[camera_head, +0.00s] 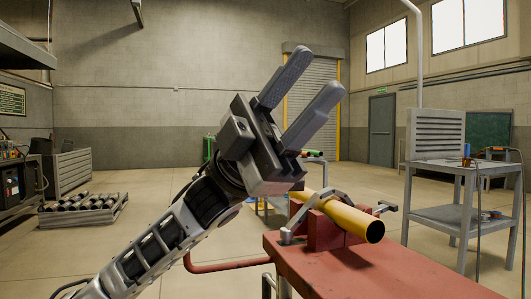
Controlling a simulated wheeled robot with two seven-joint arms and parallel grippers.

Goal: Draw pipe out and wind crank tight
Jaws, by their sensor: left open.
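A yellow pipe (350,218) lies in a red vise-like holder (323,233) on the corner of a red bench (370,272), its open end facing me. A grey metal yoke arches over the pipe, and a small crank handle (386,207) sticks out at the holder's right side. My left gripper (320,92) is raised in front of and above the holder, its two fingers apart and pointing up to the right, with nothing between them. Its body hides part of the background behind the holder. My right gripper is not in view.
A grey metal table (445,166) with a louvred panel stands at the right. A crate of dark cylinders (84,209) sits on the floor at the left, near a grey cabinet (68,172). A red tube rail (225,267) runs beside the bench. The middle floor is open.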

